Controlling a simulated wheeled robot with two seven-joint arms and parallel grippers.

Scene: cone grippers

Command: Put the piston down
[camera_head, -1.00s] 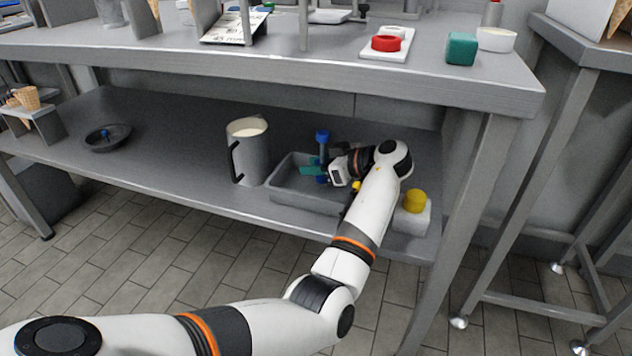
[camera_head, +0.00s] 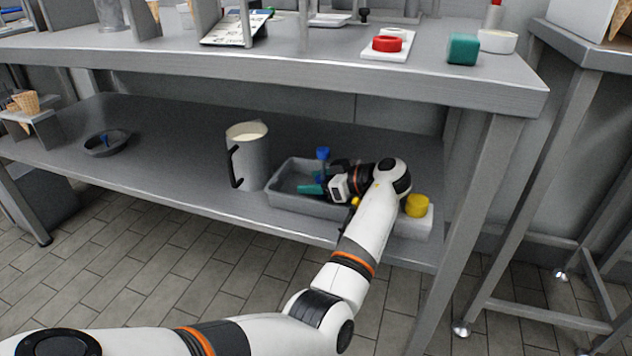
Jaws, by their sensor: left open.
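The piston (camera_head: 322,155), with a blue top, is upright in the grey tray (camera_head: 283,204) on the lower shelf. Its lower part is partly hidden by the tray wall and my gripper. My left gripper (camera_head: 319,182) reaches into the tray from the right, with a teal fingertip in front of the piston's lower part. Its jaws are open around or just beside the piston; I cannot tell whether they touch it. My right gripper is not in view.
A metal jug (camera_head: 250,160) stands just left of the tray. A white block with a yellow knob (camera_head: 417,206) stands to its right. The upper tabletop (camera_head: 300,60) overhangs the shelf.

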